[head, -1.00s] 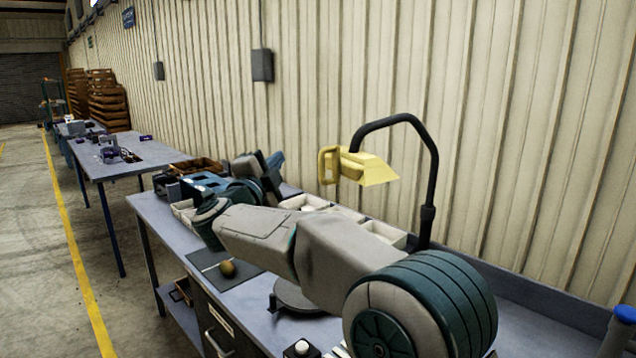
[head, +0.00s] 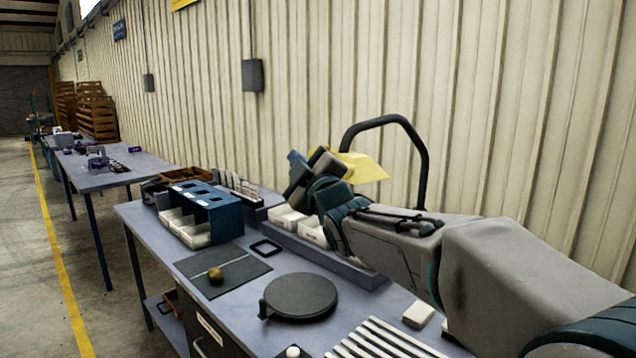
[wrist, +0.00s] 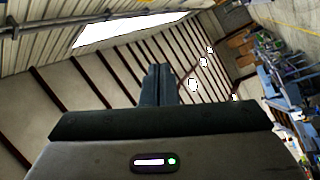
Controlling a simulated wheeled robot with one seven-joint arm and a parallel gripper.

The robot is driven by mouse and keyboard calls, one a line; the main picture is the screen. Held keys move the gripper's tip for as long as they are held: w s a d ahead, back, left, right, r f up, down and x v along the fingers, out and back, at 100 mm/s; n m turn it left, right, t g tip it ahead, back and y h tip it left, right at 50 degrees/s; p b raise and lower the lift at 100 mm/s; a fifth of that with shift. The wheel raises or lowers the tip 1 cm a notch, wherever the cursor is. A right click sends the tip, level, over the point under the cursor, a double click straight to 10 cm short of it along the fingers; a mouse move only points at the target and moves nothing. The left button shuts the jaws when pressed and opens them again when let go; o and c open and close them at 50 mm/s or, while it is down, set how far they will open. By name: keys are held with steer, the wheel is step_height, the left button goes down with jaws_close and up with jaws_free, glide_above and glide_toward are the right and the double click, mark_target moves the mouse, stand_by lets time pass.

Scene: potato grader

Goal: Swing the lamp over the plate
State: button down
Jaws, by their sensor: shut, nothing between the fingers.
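The lamp has a yellow shade (head: 364,168) on a bent black arm (head: 423,158) at the back of the bench in the head view. The shade hangs to the right of and behind the round dark plate (head: 302,296), which lies flat and bare on the bench. My gripper (head: 296,158) is raised just left of the shade in the head view. It covers the lamp's handle there, and I cannot tell whether they touch. In the wrist view my gripper (wrist: 156,70) has its fingers together with nothing between them. The lamp does not show in the wrist view.
A potato (head: 216,275) lies on a dark mat (head: 247,267) left of the plate. A blue sorting box (head: 214,207) and white bins (head: 288,218) stand behind. A slatted white rack (head: 385,340) lies in front. The ribbed wall (head: 330,70) is close behind the lamp.

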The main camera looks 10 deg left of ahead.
steer(key=d+f+n+g+h, duration=0.25)
steer(key=d+f+n, duration=0.35)
steer(key=d, duration=0.3)
steer(key=d+p+x, duration=0.1)
steer(key=p+x, duration=0.3)
steer(key=x, duration=1)
steer(key=shift+w+t+h+p, duration=0.3)
steer(key=shift+t+h, duration=0.05)
steer(key=shift+t, duration=0.1)
